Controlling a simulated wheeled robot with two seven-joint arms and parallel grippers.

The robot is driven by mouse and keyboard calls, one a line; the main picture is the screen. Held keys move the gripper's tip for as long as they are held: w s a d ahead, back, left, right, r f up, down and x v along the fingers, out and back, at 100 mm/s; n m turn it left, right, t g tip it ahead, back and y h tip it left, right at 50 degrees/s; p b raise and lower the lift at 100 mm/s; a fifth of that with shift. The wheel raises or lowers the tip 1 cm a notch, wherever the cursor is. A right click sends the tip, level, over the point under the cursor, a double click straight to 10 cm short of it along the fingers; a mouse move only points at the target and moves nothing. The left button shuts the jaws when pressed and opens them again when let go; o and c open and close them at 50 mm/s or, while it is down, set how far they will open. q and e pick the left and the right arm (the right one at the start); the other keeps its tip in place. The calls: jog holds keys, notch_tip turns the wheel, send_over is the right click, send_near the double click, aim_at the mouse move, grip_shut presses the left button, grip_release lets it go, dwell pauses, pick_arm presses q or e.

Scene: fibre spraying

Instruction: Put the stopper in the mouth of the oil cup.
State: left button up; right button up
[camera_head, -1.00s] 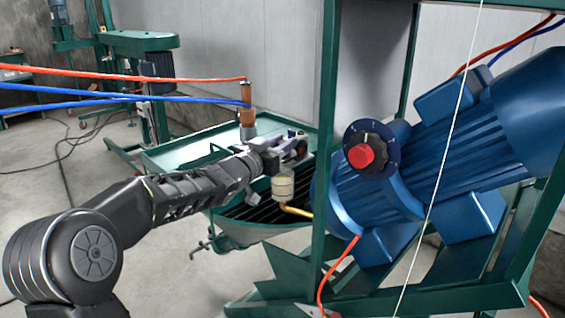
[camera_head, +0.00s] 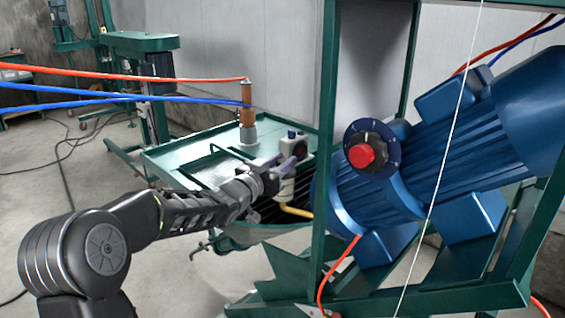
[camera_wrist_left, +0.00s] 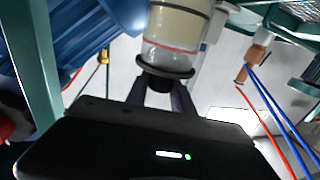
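In the left wrist view the oil cup (camera_wrist_left: 178,30) is a clear cup with cream-coloured contents and a red line around it. The black stopper (camera_wrist_left: 165,71) has a wide flange that meets the cup's mouth; how deep it sits is hidden. My left gripper (camera_wrist_left: 161,92) has its two fingers on either side of the stopper's black knob, apparently shut on it. In the head view the left gripper (camera_head: 287,164) is just above the oil cup (camera_head: 284,190) and partly covers it. The stopper is hidden there. My right gripper is not in view.
A yellow pipe (camera_head: 296,211) runs from below the cup. A blue motor (camera_head: 420,165) and a green frame post (camera_head: 325,150) stand close on the right. A brown fitting (camera_head: 247,105) with red and blue hoses rises behind the arm.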

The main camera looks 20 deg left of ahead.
pick_arm(q)
jog(key=o, duration=0.4)
jog(key=shift+r, duration=0.1)
jog(key=shift+r, duration=0.15)
jog(key=s+a+b, duration=0.1)
jog(key=s, duration=1.1)
jog(key=shift+a+b, duration=0.3)
jog(key=shift+b, duration=0.05)
